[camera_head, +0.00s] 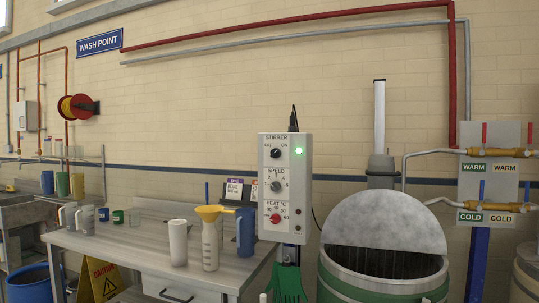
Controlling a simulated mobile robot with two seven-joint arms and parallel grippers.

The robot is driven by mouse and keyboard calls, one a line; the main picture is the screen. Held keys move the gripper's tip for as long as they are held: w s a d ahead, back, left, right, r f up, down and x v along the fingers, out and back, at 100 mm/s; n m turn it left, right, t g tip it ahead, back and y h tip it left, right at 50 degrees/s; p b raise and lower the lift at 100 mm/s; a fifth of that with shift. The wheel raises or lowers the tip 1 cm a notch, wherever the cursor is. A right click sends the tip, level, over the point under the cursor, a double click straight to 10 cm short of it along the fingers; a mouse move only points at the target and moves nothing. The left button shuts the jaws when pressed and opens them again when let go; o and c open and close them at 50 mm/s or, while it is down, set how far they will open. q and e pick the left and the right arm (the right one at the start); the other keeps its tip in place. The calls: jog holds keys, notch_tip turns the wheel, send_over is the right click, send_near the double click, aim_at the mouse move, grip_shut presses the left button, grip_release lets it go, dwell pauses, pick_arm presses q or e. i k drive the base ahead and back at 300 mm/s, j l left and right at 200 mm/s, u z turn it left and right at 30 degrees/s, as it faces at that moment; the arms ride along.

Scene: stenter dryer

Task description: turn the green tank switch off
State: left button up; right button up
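The green tank (378,291) stands at the lower right, with a grey half-round lid (385,222) standing up over its opening. A white control box (285,190) is mounted on a post to the left of the tank. Its top row is marked STIRRER, with a black switch knob (276,153) between OFF and ON. A green lamp (299,151) beside the knob is lit. The knob's pointer is too small to read. Below are a SPEED knob (276,186) and a red HEAT knob (275,218). Neither of my grippers is in view.
WARM and COLD valve pipes (490,153) are at right.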

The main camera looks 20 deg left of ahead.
aim_at(275, 153)
jog(key=i+j, duration=0.15)
jog(key=j, duration=0.15)
jog(key=i+j+z, duration=0.1)
jog(key=j, duration=0.25)
jog(key=i+j, duration=0.2)
jog(key=j, duration=0.15)
jog(key=i+j+z, duration=0.1)
jog(key=j, duration=0.2)
jog(key=i+j, duration=0.2)
jog(key=j, duration=0.15)
jog(key=i+j+z, duration=0.1)
jog(key=j, duration=0.45)
jog(key=i+j+z, duration=0.1)
jog(key=j, duration=1.05)
jog(key=i+z, duration=0.05)
